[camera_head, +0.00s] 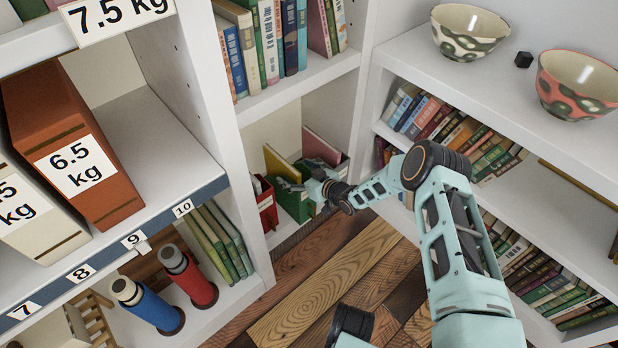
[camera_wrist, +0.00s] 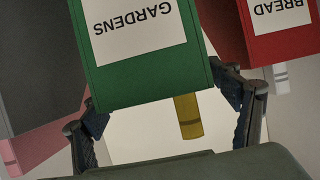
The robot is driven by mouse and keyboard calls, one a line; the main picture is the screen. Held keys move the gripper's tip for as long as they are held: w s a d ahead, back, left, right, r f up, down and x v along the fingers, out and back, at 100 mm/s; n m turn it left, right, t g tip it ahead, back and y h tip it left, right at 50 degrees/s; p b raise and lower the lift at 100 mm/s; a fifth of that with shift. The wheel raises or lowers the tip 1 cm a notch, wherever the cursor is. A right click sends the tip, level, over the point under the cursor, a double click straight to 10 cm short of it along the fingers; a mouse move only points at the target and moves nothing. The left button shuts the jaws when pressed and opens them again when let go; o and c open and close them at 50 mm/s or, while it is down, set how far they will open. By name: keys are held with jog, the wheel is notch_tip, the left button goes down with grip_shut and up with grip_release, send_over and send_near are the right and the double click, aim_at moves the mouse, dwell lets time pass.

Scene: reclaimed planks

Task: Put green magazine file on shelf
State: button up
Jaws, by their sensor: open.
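The green magazine file (camera_head: 292,204) stands in the low compartment of the back shelf unit, between a red file and a dark file. In the wrist view the green file (camera_wrist: 145,75) carries an upside-down label reading GARDENS. My gripper (camera_head: 312,190) is at the front of the green file and partly covers it. In the wrist view my gripper (camera_wrist: 165,105) is open, with one finger on each side of the file's near end. I cannot tell whether the fingers touch it.
The red file (camera_wrist: 285,30) labelled BREAD is close beside the right finger. A dark grey file (camera_wrist: 35,65) is beside the left finger. A shelf with bowls (camera_head: 470,32) and books is on the right. Open plank floor (camera_head: 325,275) lies below my arm.

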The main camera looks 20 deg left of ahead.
jog(key=v, duration=0.9)
jog(key=shift+r, duration=0.15)
jog(key=shift+d, duration=0.1)
